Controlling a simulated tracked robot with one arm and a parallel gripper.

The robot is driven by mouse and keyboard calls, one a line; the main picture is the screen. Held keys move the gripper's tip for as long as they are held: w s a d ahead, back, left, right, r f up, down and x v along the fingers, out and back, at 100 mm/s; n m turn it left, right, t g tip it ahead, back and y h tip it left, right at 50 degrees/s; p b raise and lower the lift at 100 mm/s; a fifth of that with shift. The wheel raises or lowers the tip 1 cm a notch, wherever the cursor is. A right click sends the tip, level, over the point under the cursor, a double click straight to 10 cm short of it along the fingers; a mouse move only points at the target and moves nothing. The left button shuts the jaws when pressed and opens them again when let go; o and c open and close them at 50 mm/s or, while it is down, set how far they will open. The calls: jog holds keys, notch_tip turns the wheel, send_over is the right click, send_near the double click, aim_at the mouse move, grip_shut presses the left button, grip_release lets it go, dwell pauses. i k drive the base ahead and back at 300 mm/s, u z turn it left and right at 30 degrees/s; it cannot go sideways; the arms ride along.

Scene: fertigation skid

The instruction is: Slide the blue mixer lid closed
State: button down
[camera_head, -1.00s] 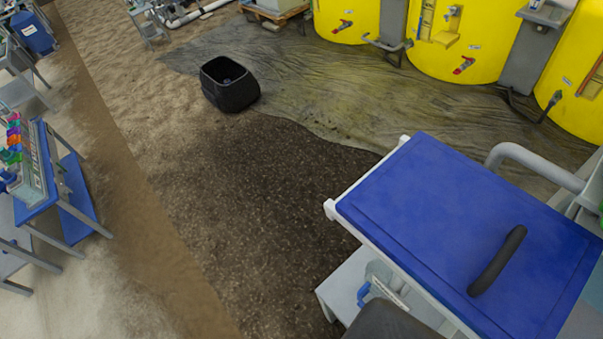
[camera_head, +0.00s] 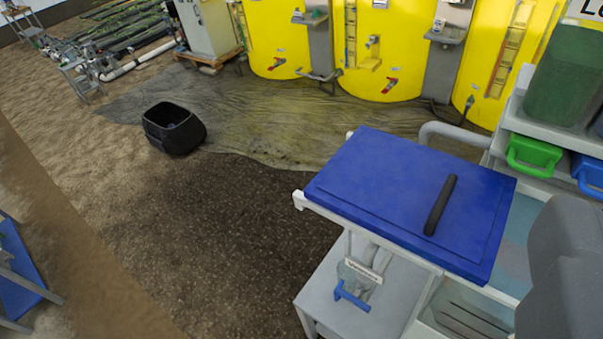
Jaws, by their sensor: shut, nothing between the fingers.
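The blue mixer lid (camera_head: 380,190) is a flat blue panel lying on a white rail frame (camera_head: 345,222), right of centre. A black bar handle (camera_head: 440,205) stands on its right part. The lid sits toward the left end of the frame, and a pale teal surface (camera_head: 515,245) shows beyond its right edge. I cannot tell how much of the mixer opening is uncovered. My gripper's fingers do not show. A smooth grey rounded part, probably of my arm, fills the lower right corner and hides what lies behind it.
A grey shelf with a blue-handled item (camera_head: 350,295) is below the lid. A rack with a green bin (camera_head: 533,155) and a blue bin (camera_head: 588,172) stands at right. Yellow tanks (camera_head: 380,50) line the back. A black tub (camera_head: 174,128) sits on open floor at left.

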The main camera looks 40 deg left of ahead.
aim_at(451, 212)
jog(key=z, duration=0.05)
jog(key=i, duration=0.9)
jog(key=u, duration=0.05)
